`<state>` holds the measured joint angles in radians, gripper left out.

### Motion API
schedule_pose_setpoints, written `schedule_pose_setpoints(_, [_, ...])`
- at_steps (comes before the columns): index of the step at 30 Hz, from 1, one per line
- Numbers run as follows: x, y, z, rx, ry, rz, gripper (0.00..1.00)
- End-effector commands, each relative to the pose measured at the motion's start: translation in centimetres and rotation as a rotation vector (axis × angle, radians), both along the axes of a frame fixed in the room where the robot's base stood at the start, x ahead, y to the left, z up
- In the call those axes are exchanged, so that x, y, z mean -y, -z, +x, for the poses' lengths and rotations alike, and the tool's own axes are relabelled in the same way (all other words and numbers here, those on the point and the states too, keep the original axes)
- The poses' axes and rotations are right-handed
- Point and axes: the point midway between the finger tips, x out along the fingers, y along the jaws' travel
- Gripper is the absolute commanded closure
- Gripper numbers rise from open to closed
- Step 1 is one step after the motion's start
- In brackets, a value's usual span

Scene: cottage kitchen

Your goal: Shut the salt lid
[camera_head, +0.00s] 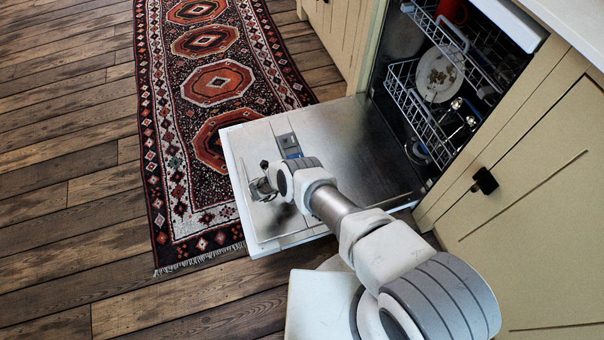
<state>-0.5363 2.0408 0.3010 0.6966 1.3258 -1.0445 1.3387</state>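The dishwasher door (355,130) is folded down flat, its metal inner face up. A grey dispenser panel (287,141) with a small blue part sits in this face, partly hidden behind my wrist. I cannot make out for sure which part is the salt lid, or whether it is open. My gripper (258,187) is over the door's outer left part, beside and below the panel in the picture. It looks apart from the panel, with nothing visible in it. Its fingers are too small to tell whether they are open or shut.
Dishwasher racks (425,112) hold a plate (439,76), a red item (452,11) and other dishes. Cream cabinets (535,190) flank the dishwasher. A patterned rug (215,82) lies on the wooden floor beyond the door's outer edge. The floor at left is clear.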

Motion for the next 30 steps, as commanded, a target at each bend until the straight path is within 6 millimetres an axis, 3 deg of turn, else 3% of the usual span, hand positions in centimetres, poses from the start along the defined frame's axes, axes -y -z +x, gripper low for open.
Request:
schedule_pose_setpoints(17, [0.29, -0.06, 0.14, 0.015, 0.005, -0.034, 1.00])
schedule_pose_setpoints(18, [0.30, -0.05, 0.14, 0.015, 0.005, -0.034, 0.59])
schedule_pose_setpoints(22, [0.21, -0.03, 0.10, 0.015, 0.003, -0.033, 0.36])
schedule_pose_setpoints(30, [0.02, 0.02, 0.01, 0.013, 0.002, -0.028, 0.36])
